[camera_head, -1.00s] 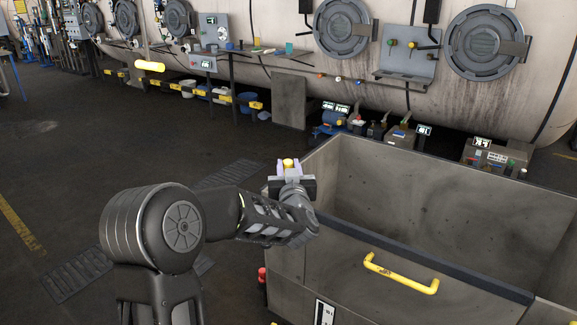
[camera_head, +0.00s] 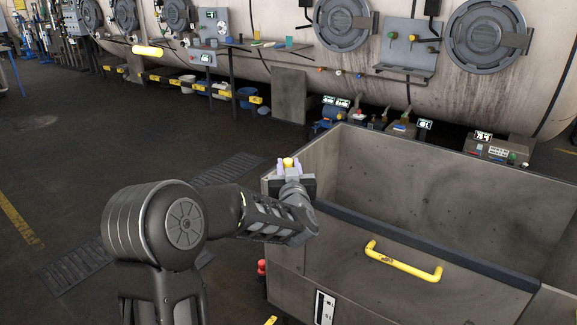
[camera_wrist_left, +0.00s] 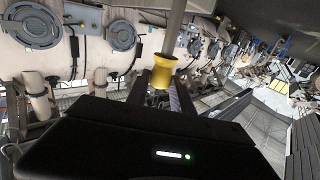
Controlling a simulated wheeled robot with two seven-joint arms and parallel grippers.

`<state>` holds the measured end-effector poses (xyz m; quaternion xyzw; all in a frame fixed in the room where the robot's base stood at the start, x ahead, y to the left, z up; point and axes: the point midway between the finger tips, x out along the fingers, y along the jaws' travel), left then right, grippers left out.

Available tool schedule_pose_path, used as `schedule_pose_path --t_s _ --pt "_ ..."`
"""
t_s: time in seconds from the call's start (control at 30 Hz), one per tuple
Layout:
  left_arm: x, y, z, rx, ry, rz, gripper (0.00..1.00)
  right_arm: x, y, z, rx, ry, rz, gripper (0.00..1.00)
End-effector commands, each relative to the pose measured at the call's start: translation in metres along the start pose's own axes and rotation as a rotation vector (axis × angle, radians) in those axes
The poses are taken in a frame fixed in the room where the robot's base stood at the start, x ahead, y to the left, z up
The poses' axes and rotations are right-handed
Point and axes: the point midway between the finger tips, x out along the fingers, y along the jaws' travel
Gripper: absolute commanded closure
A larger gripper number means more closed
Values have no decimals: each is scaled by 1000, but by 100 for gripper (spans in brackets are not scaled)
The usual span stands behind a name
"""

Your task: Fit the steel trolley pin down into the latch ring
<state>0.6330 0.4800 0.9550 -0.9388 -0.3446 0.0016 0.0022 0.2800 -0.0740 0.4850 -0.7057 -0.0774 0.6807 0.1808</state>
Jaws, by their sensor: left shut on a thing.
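My left gripper (camera_head: 287,172) is shut on the trolley pin, whose yellow end (camera_head: 288,162) shows between the pale fingertips in the head view. In the left wrist view the pin (camera_wrist_left: 163,74) shows a yellow flared collar between the fingers, with a grey steel shaft running from it to the top edge. The gripper appears in front of the near left corner of the grey steel trolley (camera_head: 440,245) in the head view; I cannot tell its height above the rim. I cannot make out the latch ring. My right gripper is not in view.
The trolley's open bin has a dark front rim and a yellow handle (camera_head: 404,262). A small red part (camera_head: 262,268) is at its left side. A large pale dyeing vessel (camera_head: 290,60) with round hatches stands behind. Dark floor (camera_head: 100,140) to the left is largely clear.

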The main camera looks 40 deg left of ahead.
Motion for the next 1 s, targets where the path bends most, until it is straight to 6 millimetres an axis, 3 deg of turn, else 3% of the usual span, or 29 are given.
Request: schedule_pose_path --t_s 1.0 --pt "0 0 58 1 0 0 100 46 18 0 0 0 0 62"
